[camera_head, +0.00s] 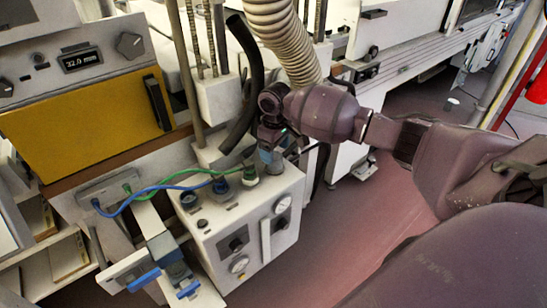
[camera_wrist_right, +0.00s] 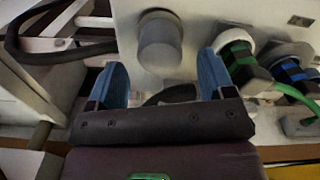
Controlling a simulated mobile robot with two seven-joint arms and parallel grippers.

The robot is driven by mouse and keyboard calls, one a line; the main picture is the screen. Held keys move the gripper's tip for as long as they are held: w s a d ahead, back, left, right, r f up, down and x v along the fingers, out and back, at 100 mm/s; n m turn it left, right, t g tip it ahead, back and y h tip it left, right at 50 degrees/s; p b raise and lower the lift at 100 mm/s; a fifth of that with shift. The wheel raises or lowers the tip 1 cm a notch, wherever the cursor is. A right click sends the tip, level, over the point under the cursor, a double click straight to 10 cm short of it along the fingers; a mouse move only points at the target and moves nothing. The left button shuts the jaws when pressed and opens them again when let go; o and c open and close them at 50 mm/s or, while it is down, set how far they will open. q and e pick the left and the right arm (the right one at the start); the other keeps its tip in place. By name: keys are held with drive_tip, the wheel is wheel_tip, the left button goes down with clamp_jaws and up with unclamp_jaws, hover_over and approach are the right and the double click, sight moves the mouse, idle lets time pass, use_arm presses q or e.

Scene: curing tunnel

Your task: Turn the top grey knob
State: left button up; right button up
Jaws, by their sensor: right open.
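The top grey knob (camera_wrist_right: 160,42) is a plain round cylinder on a pale panel. In the right wrist view it lies ahead of my right gripper (camera_wrist_right: 160,65), roughly centred between the two blue fingers. The fingers are open, and I see no contact with the knob. In the head view my right gripper (camera_head: 273,146) points down at the back right of the top of a white control box (camera_head: 212,238); the wrist and fingers cover much of that spot, so the knob is hard to make out there. My left gripper is not in view.
Green (camera_wrist_right: 238,58) and blue (camera_wrist_right: 290,70) plugs with cables sit right of the knob in the wrist view. A thick black hose (camera_head: 246,90) and a ribbed duct (camera_head: 285,40) are close to the right wrist. Red floor (camera_head: 320,250) is clear right of the box.

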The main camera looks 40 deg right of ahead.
sight(275, 155)
wheel_tip(275, 155, down, 3)
drive_tip(key=shift+r, duration=0.2)
drive_tip(key=shift+w+f, duration=0.1)
drive_tip(key=shift+f, duration=0.35)
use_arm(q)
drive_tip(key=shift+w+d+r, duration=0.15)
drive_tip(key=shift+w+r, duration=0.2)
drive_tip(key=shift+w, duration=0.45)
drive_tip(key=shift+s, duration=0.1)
use_arm(e)
drive_tip(key=shift+c, duration=0.5)
drive_tip(key=c, duration=0.8)
drive_tip(key=shift+r+n+p, duration=0.25)
drive_tip(key=shift+n+p, duration=0.2)
drive_tip(key=shift+n, duration=0.25)
drive_tip(key=shift+f+n+p, duration=0.15)
drive_tip(key=shift+n+p, duration=0.15)
drive_tip(key=shift+n, duration=0.2)
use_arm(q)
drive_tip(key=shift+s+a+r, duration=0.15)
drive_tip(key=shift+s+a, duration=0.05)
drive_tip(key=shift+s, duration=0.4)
use_arm(e)
drive_tip(key=shift+f, duration=0.1)
